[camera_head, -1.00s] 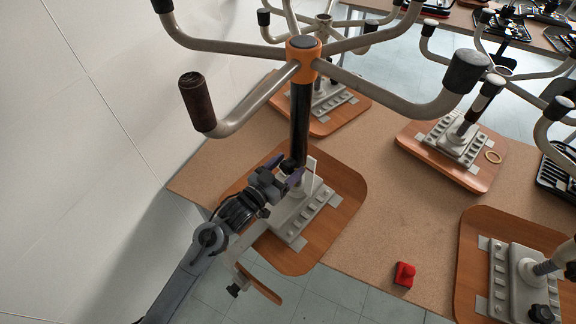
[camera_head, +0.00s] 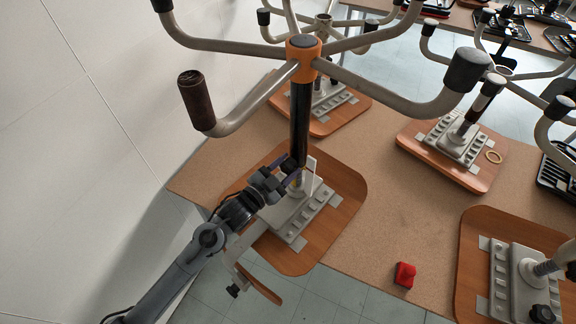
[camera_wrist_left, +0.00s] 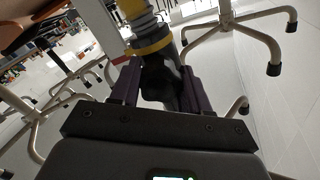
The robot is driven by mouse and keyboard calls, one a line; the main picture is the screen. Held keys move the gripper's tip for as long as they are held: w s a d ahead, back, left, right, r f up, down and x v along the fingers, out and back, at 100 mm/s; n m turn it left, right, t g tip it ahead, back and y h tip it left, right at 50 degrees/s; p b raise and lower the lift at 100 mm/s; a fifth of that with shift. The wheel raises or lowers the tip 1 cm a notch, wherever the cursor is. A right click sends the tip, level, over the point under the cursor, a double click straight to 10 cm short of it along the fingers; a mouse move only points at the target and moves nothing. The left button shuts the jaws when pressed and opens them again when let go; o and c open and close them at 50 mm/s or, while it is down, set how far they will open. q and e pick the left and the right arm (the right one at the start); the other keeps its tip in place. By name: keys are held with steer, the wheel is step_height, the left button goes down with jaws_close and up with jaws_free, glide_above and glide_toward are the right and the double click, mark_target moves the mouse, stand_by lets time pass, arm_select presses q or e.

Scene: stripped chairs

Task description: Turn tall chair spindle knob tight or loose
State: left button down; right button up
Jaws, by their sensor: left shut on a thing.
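The tall upturned chair has a black spindle (camera_head: 300,118) rising from a grey mount to an orange hub (camera_head: 303,57) with several legs. My left gripper (camera_head: 293,175) is at the lower end of this spindle, coming in from the left. In the left wrist view, a dark knob (camera_wrist_left: 160,82) sits between its two purple fingers, below a yellow ring (camera_wrist_left: 150,47) on the column. The gripper is shut on this knob. The fingers hide part of the knob, and in the head view it cannot be made out. My right gripper is not in view.
The chair's wooden seat (camera_head: 345,205) lies at the front left of the brown table (camera_head: 385,150). Other upturned chairs stand behind and to the right. A red object (camera_head: 404,274) lies at the front edge. A white wall (camera_head: 70,150) is close on the left.

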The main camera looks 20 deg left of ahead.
mark_target(284, 169)
arm_select(q)
steer(key=shift+c, duration=1)
jaws_free()
steer(key=shift+s, duration=0.1)
steer(key=shift+s+a+p, duration=0.15)
steer(key=shift+s+p, duration=0.1)
steer(key=shift+p, duration=0.15)
steer(key=shift+p+v, duration=1.05)
steer(key=shift+v, duration=0.6)
steer(key=shift+p+v, duration=0.5)
steer(key=shift+v, duration=0.45)
